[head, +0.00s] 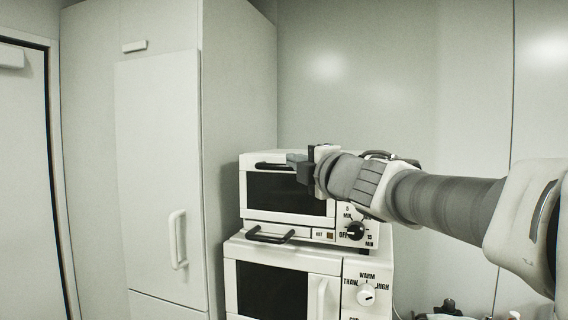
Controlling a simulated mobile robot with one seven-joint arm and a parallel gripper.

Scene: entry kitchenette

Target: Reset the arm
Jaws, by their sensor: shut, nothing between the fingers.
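My arm reaches in from the right edge of the head view, stretched out toward the left. My gripper (298,163) is at its end, in front of the upper part of a white toaster oven (258,218). The gripper is shut with nothing held. The arm hides part of the oven's right side and the wall behind.
The toaster oven stands on a white microwave (333,258) with a knob and a vertical handle. A tall cabinet (160,150) stands at left, beside a door frame (47,150). Small dark items (448,308) show at the bottom right. The wall above the arm is bare.

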